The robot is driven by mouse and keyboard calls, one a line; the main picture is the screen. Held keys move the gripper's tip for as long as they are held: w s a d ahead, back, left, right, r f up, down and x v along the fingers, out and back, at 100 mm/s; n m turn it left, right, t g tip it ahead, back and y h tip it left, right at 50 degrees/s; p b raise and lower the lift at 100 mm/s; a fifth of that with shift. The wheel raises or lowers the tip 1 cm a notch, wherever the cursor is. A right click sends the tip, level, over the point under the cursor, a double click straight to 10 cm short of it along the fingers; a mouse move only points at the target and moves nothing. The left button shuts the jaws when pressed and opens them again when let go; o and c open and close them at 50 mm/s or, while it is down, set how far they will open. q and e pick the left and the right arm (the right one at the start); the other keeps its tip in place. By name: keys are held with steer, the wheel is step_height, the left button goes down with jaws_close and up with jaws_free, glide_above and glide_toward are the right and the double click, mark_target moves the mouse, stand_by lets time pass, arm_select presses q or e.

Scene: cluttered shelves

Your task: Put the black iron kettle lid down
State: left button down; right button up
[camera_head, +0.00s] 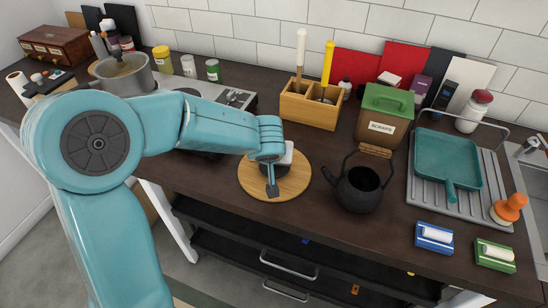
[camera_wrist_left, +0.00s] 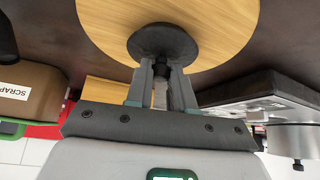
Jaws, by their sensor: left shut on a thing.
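The black iron kettle lid (camera_wrist_left: 165,42) is a dark round disc with a knob. My left gripper (camera_wrist_left: 161,68) is shut on its knob in the left wrist view. The lid is at the round wooden board (camera_head: 296,187); I cannot tell whether it touches the board. In the head view my left gripper (camera_head: 272,188) is over the board and hides most of the lid. The black kettle (camera_head: 358,192) stands on the counter right of the board, its top open and its handle raised. My right gripper is not in view.
A wooden utensil box (camera_head: 309,108) and a green-lidded scraps bin (camera_head: 383,117) stand behind the board. A teal pan (camera_head: 446,163) rests on the draining rack at right. The stove with a pot (camera_head: 124,75) is at left. Bare counter lies between board and kettle.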

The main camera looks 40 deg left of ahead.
arm_select(q)
steer(key=shift+f, duration=0.2)
steer(key=c, duration=1)
jaws_free()
steer(key=shift+r, duration=0.1)
steer(key=shift+r, duration=0.3)
steer(key=p+v, duration=0.1)
steer(key=v, duration=1)
steer(key=shift+s+d+r, duration=0.2)
steer(key=shift+r, duration=0.1)
